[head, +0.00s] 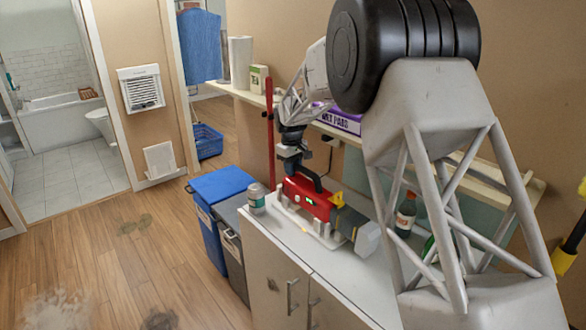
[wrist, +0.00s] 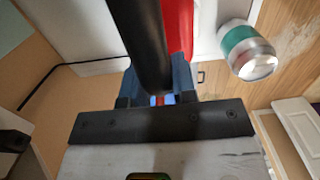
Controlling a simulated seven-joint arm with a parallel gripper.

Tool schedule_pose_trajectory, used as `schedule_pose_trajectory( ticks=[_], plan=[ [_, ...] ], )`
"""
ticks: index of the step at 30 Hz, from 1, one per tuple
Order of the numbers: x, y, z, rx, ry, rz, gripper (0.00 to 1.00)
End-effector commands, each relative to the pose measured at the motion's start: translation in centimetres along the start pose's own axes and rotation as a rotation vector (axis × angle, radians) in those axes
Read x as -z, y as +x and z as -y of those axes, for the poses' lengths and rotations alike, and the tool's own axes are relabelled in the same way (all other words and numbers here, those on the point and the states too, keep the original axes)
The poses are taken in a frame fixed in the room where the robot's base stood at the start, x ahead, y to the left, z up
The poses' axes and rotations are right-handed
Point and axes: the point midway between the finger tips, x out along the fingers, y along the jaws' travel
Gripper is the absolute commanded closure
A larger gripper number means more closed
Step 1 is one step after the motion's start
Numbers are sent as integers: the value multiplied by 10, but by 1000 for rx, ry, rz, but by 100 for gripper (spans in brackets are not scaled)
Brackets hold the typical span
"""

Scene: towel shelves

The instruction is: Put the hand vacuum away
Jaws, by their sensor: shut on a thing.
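The hand vacuum (head: 313,202) is red with a black handle and a grey front end. It is over the white countertop (head: 345,275) in the head view, by a pale flat piece under it; I cannot tell whether it touches. My gripper (head: 296,170) is at the handle end of the vacuum. In the wrist view, my gripper's blue-grey fingers (wrist: 158,95) are shut on the black handle (wrist: 140,40), with the red body (wrist: 178,25) behind it. The fingertips' contact is partly hidden.
A grey can with a green band (head: 256,198) stands close left of the vacuum. A bottle (head: 405,215) stands to its right. A shelf holds a purple box (head: 340,119), a green-and-white box (head: 259,79) and a paper roll (head: 240,62). Blue (head: 215,185) and grey bins stand left of the counter.

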Motion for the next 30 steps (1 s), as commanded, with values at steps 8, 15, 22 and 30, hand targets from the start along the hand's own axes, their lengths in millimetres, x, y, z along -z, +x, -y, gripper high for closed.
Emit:
schedule_pose_trajectory(
  ticks=[8,15,22,30],
  plan=[
    [0,0,0,-1,0,-1,100],
    [0,1,0,-1,0,-1,100],
    [0,3,0,-1,0,-1,100],
    [0,5,0,-1,0,-1,100]
  ],
)
